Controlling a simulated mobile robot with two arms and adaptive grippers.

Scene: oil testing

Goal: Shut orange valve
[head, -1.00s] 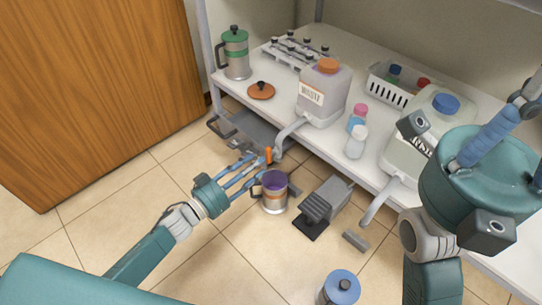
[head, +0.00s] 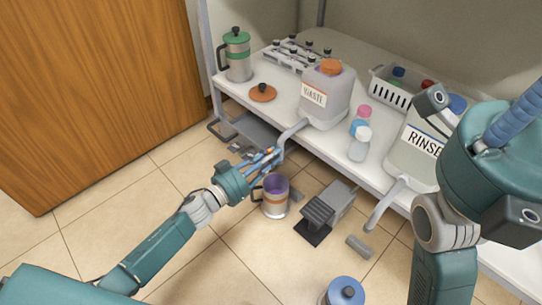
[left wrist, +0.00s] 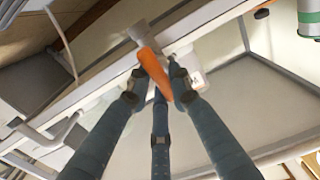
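The orange valve handle (left wrist: 154,73) sits on a grey spout fitting at the shelf's front edge, under the waste jug (head: 327,95). In the left wrist view it lies slanted between the fingertips of my left gripper (left wrist: 157,84). The fingers stand apart around the handle, with no clear grip on it. In the head view my left gripper (head: 271,157) reaches the end of the waste spout, and its fingers mostly hide the handle.
A metal cup with purple content (head: 275,196) stands on the floor just below my left gripper. A grey pedal device (head: 328,208) and a blue-lidded canister (head: 344,291) are nearby. The rinse jug (head: 412,155), small bottles and a green-lidded pot (head: 237,56) stand on the shelf.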

